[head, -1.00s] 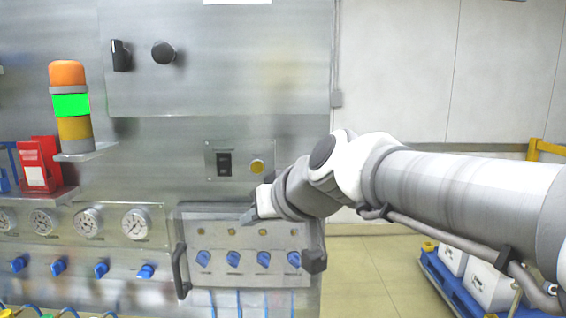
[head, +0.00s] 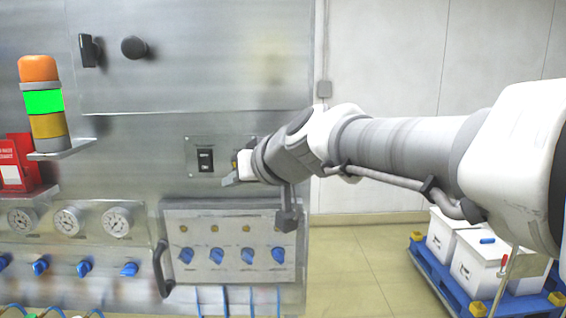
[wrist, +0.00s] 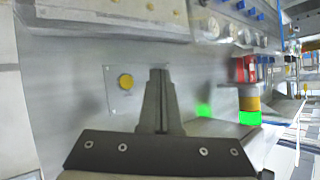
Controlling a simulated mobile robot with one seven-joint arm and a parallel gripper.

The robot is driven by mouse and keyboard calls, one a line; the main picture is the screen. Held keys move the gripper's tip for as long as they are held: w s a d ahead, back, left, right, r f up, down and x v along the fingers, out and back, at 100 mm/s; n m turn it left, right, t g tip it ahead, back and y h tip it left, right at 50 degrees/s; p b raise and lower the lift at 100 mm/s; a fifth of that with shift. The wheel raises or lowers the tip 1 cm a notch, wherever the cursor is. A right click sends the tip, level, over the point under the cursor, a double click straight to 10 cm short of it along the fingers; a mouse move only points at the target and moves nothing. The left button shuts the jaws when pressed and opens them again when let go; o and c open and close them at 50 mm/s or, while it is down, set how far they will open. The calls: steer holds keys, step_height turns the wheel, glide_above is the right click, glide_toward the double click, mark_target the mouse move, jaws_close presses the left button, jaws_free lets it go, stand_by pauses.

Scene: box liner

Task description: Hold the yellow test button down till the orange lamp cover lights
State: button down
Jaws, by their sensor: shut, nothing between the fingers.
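The yellow test button (wrist: 126,81) is a small round knob on a metal plate, just left of my gripper's fingers in the wrist view. In the head view my gripper (head: 230,181) covers most of it. My gripper (wrist: 160,75) is shut and empty, its tips close to the panel beside the button; I cannot tell whether they touch the panel. The orange lamp cover (head: 38,68) tops the signal tower at the left of the head view and looks unlit. The green section (head: 44,101) below it glows brightly, with a dull yellow section (head: 48,126) beneath.
A black switch (head: 205,160) is left of the gripper. Below is a panel with blue knobs (head: 217,255) and a dark handle (head: 162,270). Gauges (head: 68,220) and a red box (head: 16,163) are at left. A blue pallet (head: 430,275) with white boxes stands at right.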

steer(key=w+p, duration=0.1)
steer(key=w, duration=0.5)
steer(key=shift+w+a+f, duration=0.1)
steer(key=shift+w+a, duration=0.05)
steer(key=shift+w, duration=1)
stand_by(1.1)
steer(key=shift+w+a+b, duration=0.1)
steer(key=shift+w+b, duration=0.25)
